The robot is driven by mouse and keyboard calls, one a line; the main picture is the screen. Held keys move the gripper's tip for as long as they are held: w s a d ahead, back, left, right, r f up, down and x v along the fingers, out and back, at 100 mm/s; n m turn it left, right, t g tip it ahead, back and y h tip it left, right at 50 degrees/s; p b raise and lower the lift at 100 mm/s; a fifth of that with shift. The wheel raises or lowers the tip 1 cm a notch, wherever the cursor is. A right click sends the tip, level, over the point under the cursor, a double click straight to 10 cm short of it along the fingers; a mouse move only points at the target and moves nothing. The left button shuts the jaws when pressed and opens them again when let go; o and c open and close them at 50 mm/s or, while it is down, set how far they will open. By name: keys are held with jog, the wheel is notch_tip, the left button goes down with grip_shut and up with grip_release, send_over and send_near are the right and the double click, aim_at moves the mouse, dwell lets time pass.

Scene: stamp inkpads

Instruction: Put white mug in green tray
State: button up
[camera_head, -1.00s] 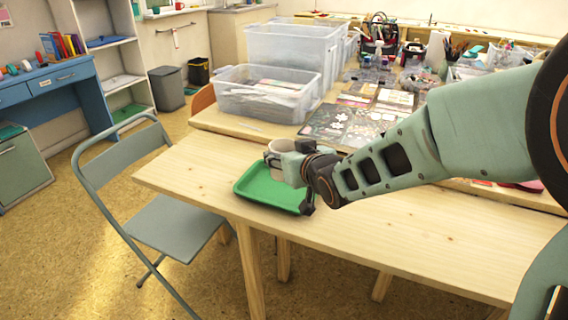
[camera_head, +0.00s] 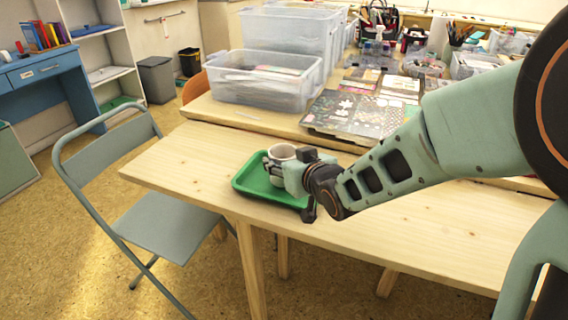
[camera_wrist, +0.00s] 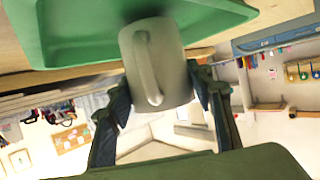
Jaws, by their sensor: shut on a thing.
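That view is upside down, and the mug's base end meets the tray (camera_wrist: 70,35) in the picture. I cannot tell whether the base touches the tray floor.
Clear plastic bins (camera_head: 262,85) and patterned sheets (camera_head: 362,115) are on the worktop behind. A grey folding chair (camera_head: 165,225) stands at the table's left end. The table (camera_head: 185,165) is clear left of the tray and in front of my arm.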

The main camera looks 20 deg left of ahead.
jog(key=shift+f, duration=0.35)
jog(key=shift+f, duration=0.15)
jog(key=o, duration=1.4)
